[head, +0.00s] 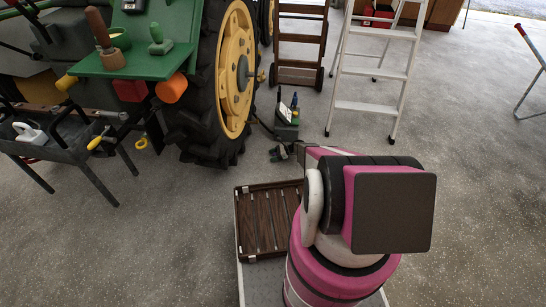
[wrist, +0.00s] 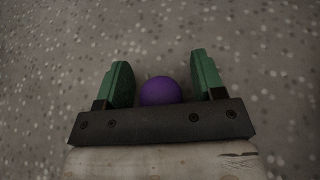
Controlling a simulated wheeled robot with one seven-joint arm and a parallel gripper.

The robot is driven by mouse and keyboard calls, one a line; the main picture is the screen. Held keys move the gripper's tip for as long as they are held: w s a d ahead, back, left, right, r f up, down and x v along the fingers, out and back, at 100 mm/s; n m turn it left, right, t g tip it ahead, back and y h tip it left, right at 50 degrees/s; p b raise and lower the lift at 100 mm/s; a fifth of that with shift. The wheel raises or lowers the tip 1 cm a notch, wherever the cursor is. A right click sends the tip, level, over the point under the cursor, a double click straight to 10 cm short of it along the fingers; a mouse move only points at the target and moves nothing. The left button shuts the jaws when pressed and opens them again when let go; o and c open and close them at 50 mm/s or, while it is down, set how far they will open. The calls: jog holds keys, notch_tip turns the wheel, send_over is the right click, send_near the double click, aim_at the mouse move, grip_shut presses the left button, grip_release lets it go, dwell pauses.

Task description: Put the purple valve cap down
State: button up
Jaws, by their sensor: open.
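The purple valve cap (wrist: 160,91) shows in the wrist view as a round purple shape between the two green fingers of my gripper (wrist: 158,86). The fingers stand apart, one on each side of the cap, with a narrow gap visible on both sides. The dark crossbar of the gripper hides the cap's near edge. Speckled grey floor lies behind it; I cannot tell whether the cap touches the floor. In the head view I cannot make out the cap, and my pink arm covers part of the scene.
A green tractor with a large yellow-rimmed wheel (head: 236,72) stands at the back left. A dark tool cart (head: 65,150) is at the left.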

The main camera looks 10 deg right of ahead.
jog(key=v, duration=1.1)
jog(key=shift+a+r, duration=0.15)
jog(key=shift+r, duration=0.1)
jog(key=shift+d+r, duration=0.35)
jog(key=shift+d, duration=0.15)
jog(key=s+a+r+n+g+h, duration=0.1)
jog(key=s+a+r+n+h, duration=0.15)
jog(key=s+r, duration=0.5)
jog(key=s+a+r+n+g+h, duration=0.1)
jog(key=s+a+r+n+h, duration=0.2)
jog(key=r, duration=0.8)
jog(key=s+a+r+n+g+h, duration=0.1)
jog(key=s+a+r+n, duration=0.25)
jog(key=s+r, duration=0.5)
jog(key=s+r+n+t+h, duration=0.1)
jog(key=s+r+n+h, duration=0.2)
jog(key=s+r, duration=0.5)
jog(key=s+r+n+t+h, duration=0.1)
jog(key=s+r+n+h, duration=0.3)
jog(key=s+r, duration=0.5)
notch_tip(320, 180, up, 5)
jog(key=n, duration=0.2)
jog(key=shift+a+n, duration=0.3)
